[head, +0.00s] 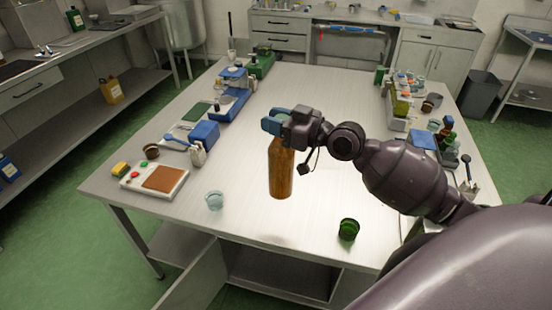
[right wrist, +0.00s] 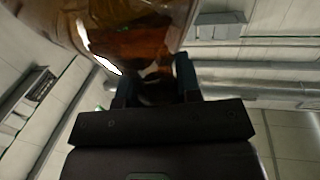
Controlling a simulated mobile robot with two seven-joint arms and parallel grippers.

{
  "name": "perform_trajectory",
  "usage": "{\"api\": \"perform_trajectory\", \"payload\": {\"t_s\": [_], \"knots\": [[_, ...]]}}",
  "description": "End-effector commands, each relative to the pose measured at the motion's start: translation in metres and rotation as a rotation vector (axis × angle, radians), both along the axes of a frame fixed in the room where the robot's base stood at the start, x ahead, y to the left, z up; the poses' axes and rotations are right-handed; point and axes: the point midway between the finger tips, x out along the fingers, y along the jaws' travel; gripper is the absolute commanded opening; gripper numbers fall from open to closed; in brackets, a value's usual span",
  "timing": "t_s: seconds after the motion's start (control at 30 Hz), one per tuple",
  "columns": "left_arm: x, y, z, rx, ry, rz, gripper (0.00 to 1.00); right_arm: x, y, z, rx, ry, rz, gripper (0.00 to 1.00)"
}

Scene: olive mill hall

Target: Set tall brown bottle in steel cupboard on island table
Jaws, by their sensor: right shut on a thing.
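The tall brown bottle (head: 281,172) hangs upright over the island table (head: 320,125) in the head view. I cannot tell whether its base touches the top. My right gripper (head: 276,122) is shut on its upper part. In the right wrist view the amber bottle (right wrist: 130,25) fills the top, between and beyond the fingers of the right gripper (right wrist: 155,85). The steel cupboard (head: 285,272) is under the table's near side; a grey door (head: 197,278) stands swung open at its left. Its deeper inside is hidden. My left gripper is not in view.
A pale blue cup (head: 214,200) and a green cup (head: 348,229) stand near the table's front edge. A panel with a brown pad (head: 163,178) is at the left. Several small items line both table sides. The table's middle is clear.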

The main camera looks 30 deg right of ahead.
Motion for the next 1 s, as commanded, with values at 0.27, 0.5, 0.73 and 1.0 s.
{"api": "perform_trajectory", "payload": {"t_s": [0.27,0.5,0.73,1.0], "knots": [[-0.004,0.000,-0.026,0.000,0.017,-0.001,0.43,0.001,0.000,-0.054,0.000,0.000,0.000,0.00],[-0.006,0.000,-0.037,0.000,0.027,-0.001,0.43,0.000,0.000,-0.068,0.000,-0.006,0.000,0.00],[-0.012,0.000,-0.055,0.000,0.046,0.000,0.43,0.001,0.000,-0.093,0.001,0.000,0.000,0.00],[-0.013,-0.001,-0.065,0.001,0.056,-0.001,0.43,0.001,0.000,-0.112,0.001,-0.003,0.000,0.00]]}}
